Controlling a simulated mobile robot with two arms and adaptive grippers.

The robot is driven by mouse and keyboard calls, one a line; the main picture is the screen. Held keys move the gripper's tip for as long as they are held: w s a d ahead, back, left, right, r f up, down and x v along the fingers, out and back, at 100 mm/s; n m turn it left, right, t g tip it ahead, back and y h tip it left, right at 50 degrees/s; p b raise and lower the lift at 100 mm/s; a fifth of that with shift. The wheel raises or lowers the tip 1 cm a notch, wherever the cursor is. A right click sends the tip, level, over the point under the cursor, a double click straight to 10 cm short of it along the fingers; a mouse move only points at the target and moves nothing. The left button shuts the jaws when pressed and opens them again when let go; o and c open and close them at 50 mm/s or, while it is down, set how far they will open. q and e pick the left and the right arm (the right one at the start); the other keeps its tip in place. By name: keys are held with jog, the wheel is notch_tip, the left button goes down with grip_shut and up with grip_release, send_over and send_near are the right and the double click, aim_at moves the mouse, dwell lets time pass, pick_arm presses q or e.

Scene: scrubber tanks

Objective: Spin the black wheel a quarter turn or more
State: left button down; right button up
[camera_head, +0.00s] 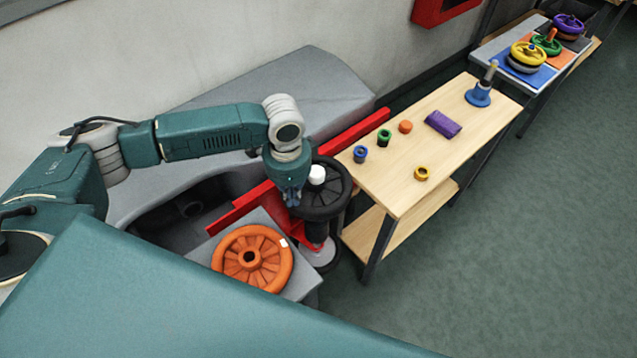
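The black wheel (338,204) is mounted flat on top of an upright black post beside the grey machine. My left arm reaches in from the left and bends down at the wrist. My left gripper (292,200) points downward at the wheel's left side, over or against its rim. Whether it touches the rim is unclear. The fingers are small and dark, so their opening cannot be made out. The gripper hides the wheel's left part. My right gripper is not in view.
An orange wheel (226,254) lies on a grey block at the near side. A red bar (240,206) runs behind the black wheel. A wooden table (400,179) with small coloured parts stands close on the right. Green floor (510,250) lies clear at the lower right.

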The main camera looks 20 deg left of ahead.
aim_at(314, 211)
pick_arm(q)
jog(key=shift+s+d+p, duration=0.25)
jog(key=shift+d+p, duration=0.1)
jog(key=shift+d, duration=0.4)
jog(key=shift+d, duration=0.1)
jog(key=shift+d+p, duration=0.3)
jog(key=shift+d, duration=0.2)
jog(key=shift+s+d, duration=0.1)
jog(key=shift+d, duration=0.25)
jog(key=shift+d+f, duration=0.1)
jog(key=shift+d, duration=0.1)
jog(key=shift+d, duration=0.1)
jog(key=shift+d+p, duration=0.5)
jog(key=shift+d, duration=0.1)
jog(key=shift+w+d, duration=0.25)
jog(key=shift+d, duration=0.1)
